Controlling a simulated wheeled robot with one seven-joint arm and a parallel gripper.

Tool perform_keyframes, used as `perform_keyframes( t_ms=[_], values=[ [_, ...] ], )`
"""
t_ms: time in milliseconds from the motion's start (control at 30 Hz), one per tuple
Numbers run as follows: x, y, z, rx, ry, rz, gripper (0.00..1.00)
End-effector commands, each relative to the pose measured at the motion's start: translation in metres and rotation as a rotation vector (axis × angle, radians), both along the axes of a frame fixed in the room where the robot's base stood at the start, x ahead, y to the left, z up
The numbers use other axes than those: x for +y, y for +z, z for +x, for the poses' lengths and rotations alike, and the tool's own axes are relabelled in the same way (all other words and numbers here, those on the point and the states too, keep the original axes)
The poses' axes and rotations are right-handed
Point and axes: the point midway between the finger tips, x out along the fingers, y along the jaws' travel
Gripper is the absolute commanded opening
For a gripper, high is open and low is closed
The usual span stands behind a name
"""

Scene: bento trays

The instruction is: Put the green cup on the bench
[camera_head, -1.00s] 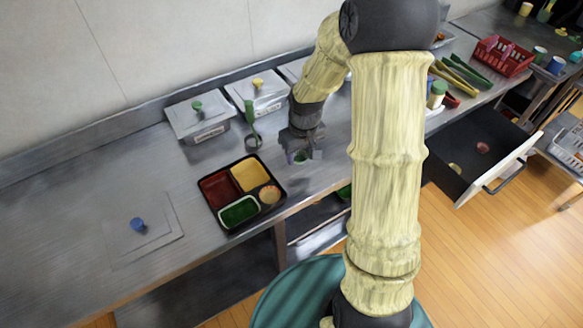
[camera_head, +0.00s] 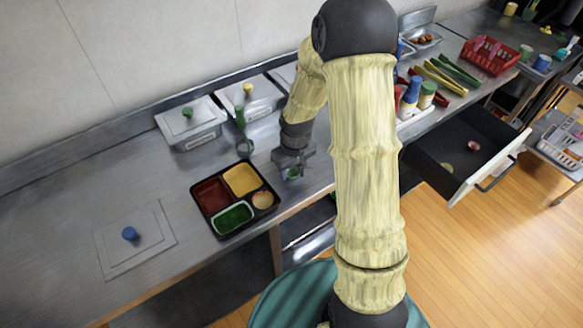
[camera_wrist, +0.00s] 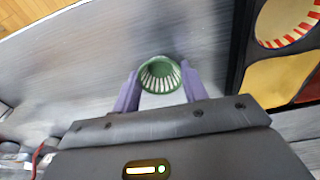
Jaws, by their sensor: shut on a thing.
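The small green cup (camera_wrist: 160,90), with a green rim and pale ribs inside, is between the two purple fingers of my gripper (camera_wrist: 160,92) in the wrist view. My gripper is shut on it. In the head view my gripper (camera_head: 292,173) hangs over the grey metal bench (camera_head: 75,215), right of the black bento tray. Only a bit of the green cup (camera_head: 294,174) shows there below the fingers. The cup is low over the bench; I cannot tell whether it touches it.
The black bento tray (camera_head: 218,236) stands just left of my gripper; its edge (camera_wrist: 241,45) is at the right in the wrist view. The open drawer (camera_head: 470,155) is at the right.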

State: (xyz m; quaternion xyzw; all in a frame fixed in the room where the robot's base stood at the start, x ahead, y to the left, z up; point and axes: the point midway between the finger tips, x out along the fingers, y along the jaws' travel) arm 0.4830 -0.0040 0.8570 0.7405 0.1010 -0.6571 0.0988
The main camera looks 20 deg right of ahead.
Motion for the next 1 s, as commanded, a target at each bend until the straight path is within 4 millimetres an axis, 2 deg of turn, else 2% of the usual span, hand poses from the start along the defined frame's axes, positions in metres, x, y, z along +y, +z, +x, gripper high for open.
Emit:
perform_keyframes(
  t_ms=[133, 167, 267, 667, 867, 1000],
  values=[
    [0.000, -0.004, 0.000, 0.000, 0.000, 0.000, 0.22],
    [0.000, -0.003, 0.000, 0.000, 0.000, 0.000, 0.47],
    [0.000, -0.003, 0.000, 0.000, 0.000, 0.000, 0.65],
    [0.000, 0.004, 0.000, -0.001, 0.001, 0.000, 0.65],
    [-0.001, 0.031, -0.002, -0.005, -0.001, 0.001, 0.65],
    [-0.001, 0.059, -0.006, -0.005, -0.001, 0.000, 0.65]
  ],
)
